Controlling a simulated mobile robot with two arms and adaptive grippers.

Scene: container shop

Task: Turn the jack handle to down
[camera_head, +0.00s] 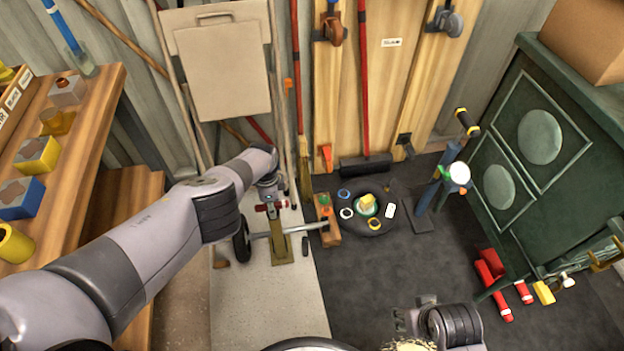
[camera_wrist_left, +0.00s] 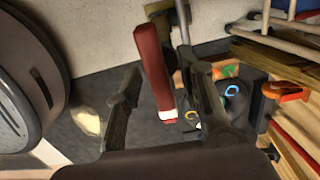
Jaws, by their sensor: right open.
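The jack (camera_head: 281,240) stands on the pale floor strip below the end of my left arm, with a dark wheel and a long grey bar. Its red handle (camera_head: 270,207) shows just under my left wrist. In the left wrist view the red handle (camera_wrist_left: 153,68) has a white band at its lower end and lies between the fingers of my left gripper (camera_wrist_left: 161,68). The fingers stand apart, with a clear gap between the left finger and the handle. Contact with the right finger cannot be told. My right gripper (camera_head: 412,312) is open, low in the head view, away from the jack.
A wooden block (camera_head: 327,230) and a round black tray (camera_head: 371,219) with tape rolls are right of the jack. A blue post (camera_head: 427,197) stands beyond. A dark green cabinet (camera_head: 540,150) is at right, wooden shelving (camera_head: 85,130) at left.

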